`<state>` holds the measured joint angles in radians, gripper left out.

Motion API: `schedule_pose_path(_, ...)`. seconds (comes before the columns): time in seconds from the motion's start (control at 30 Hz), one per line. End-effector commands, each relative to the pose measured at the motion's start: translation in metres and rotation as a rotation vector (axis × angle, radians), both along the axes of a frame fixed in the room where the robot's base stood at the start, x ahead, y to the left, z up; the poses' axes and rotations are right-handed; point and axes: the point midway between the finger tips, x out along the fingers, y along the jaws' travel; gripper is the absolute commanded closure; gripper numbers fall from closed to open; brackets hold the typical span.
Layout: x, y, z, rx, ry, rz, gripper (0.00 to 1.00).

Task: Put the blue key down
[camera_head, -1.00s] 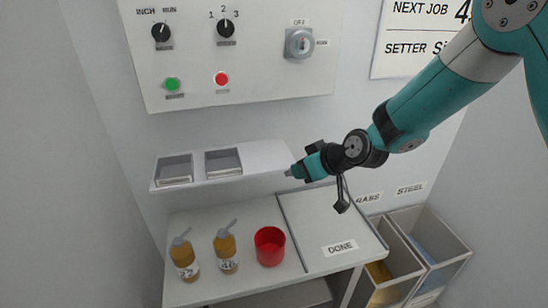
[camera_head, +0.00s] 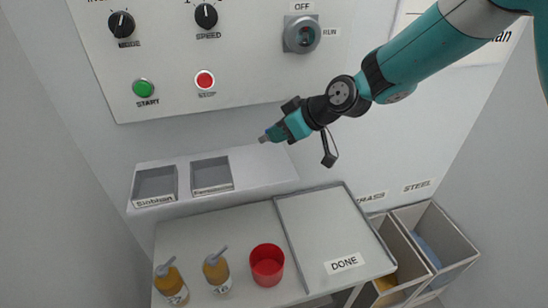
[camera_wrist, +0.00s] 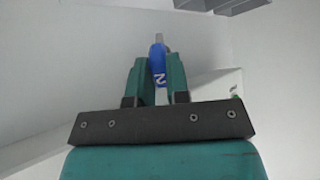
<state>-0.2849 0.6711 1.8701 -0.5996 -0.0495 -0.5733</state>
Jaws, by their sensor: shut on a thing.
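The blue key (camera_wrist: 157,62) shows in the wrist view between the two fingers of my gripper (camera_wrist: 158,80), with a white mark on its side and a grey tip pointing away. My gripper (camera_head: 265,138) is shut on it. In the head view my gripper is in front of the wall, above the right part of the white shelf (camera_head: 262,165), and the key is too small to make out there. Two open grey trays sit on the shelf, one labelled Siobhan (camera_head: 155,184) and the other (camera_head: 211,174) with a label too blurred to read.
Above is a control panel with a green start button (camera_head: 143,88), a red stop button (camera_head: 205,80) and a key switch (camera_head: 302,34). Below, the bench holds two amber bottles (camera_head: 171,284) (camera_head: 216,270), a red cup (camera_head: 267,265) and a DONE tray (camera_head: 325,225). Bins (camera_head: 440,235) stand right.

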Motion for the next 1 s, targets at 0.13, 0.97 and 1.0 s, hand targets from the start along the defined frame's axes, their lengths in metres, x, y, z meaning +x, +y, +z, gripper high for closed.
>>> schedule_pose_path(0.13,0.0,-0.002,-0.026,-0.002,0.007,-0.003,1.0)
schedule_pose_path(0.97,0.0,0.0,-0.086,0.0,0.0,0.0,1.0)
schedule_pose_path(1.0,0.0,0.0,-0.084,-0.001,0.0,-0.001,0.77)
